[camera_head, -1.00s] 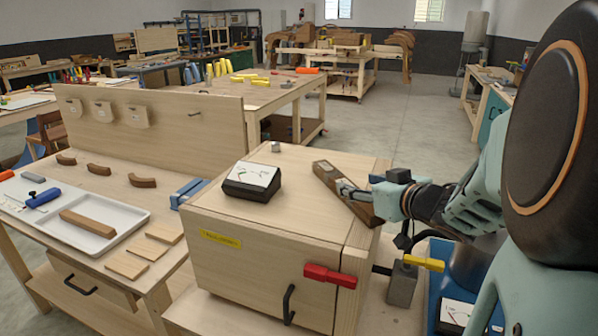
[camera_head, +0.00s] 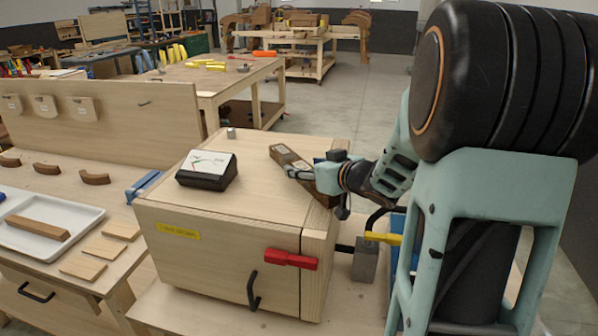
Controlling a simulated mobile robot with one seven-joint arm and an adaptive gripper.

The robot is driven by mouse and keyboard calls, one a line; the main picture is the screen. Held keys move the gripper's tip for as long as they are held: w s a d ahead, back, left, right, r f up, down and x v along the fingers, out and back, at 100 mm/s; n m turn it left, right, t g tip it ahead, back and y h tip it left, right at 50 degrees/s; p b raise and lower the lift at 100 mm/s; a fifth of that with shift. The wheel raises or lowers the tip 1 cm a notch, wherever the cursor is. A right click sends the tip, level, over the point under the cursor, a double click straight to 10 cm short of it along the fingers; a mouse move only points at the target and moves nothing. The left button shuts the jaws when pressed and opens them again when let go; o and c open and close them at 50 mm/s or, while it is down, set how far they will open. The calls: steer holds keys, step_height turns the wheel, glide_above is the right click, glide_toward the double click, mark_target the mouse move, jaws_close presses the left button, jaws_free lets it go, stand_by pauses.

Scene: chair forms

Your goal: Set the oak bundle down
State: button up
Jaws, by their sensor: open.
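A dark brown wooden piece, which looks like the oak bundle (camera_head: 284,156), lies slantwise on the right part of the top of a pale wooden box (camera_head: 220,255). My gripper (camera_head: 297,172) is at the bundle's near side, low over the box top, with its fingers pointing left. The jaws are open. The fingers overlap the bundle in the picture, and I cannot tell whether they touch it. My gripper and wrist hide part of the bundle's right end.
A white tray (camera_head: 90,216) is on the bench at left.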

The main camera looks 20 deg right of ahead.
steer(key=shift+x, duration=1.2)
steer(key=shift+r, duration=0.1)
jaws_close()
